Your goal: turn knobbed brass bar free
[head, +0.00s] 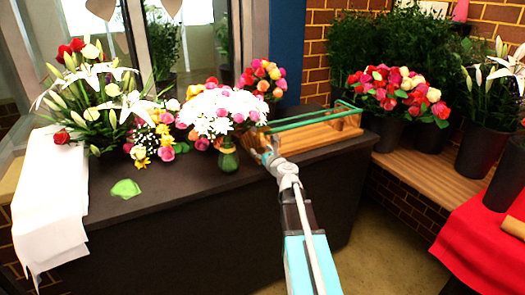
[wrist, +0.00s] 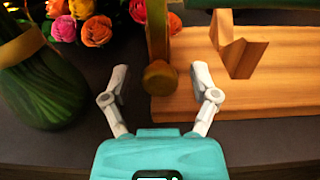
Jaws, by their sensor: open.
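The knobbed brass bar (wrist: 159,76) shows in the wrist view. Its round knob end faces me, and the bar runs away from it toward the top of the picture. My gripper (wrist: 160,70) is open, with one finger on each side of the knob and a visible gap to both. The bar lies by the left end of a wooden base (wrist: 275,85) with a notched wooden block (wrist: 240,55). In the head view my gripper (head: 266,152) is at the left end of the wooden stand (head: 315,138); the bar is hard to make out there.
A green rail (head: 318,115) runs above the stand. A dark green vase (wrist: 35,85) stands close on the left, with white flowers (head: 222,108) in it. More bouquets crowd behind. A green cloth or leaf (head: 125,188) lies on the dark counter (head: 180,205), whose front is mostly clear.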

